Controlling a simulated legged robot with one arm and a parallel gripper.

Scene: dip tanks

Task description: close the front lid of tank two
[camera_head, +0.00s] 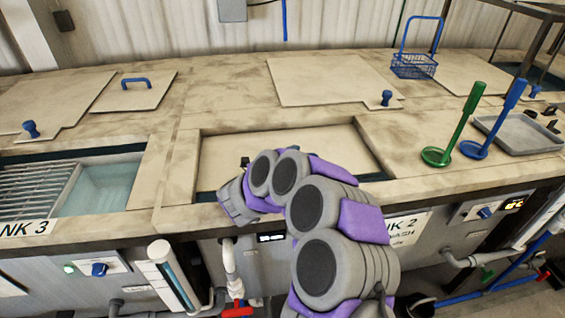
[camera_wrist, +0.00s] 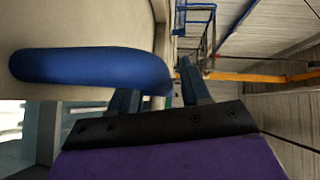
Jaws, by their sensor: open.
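The front lid of tank two (camera_head: 280,158) is a beige panel in the framed opening at the middle of the counter. A dark strip shows along its near right edge, so I cannot tell if it lies fully flush. In the wrist view a blue bar handle (camera_wrist: 85,67) stands out from a beige surface. My gripper (camera_wrist: 160,88) is open, with its two dark fingers apart close to the right end of this handle. I cannot tell whether they touch it. In the head view my purple and grey arm covers the near part of the lid and hides its handle.
Tank three (camera_head: 100,185) is open at left, with a grate and water. A lid with a blue handle (camera_head: 135,92) lies behind it. A knobbed rear lid (camera_head: 325,80), a blue basket (camera_head: 413,66), green and blue ladles (camera_head: 455,125) and a grey tray (camera_head: 520,133) occupy the counter.

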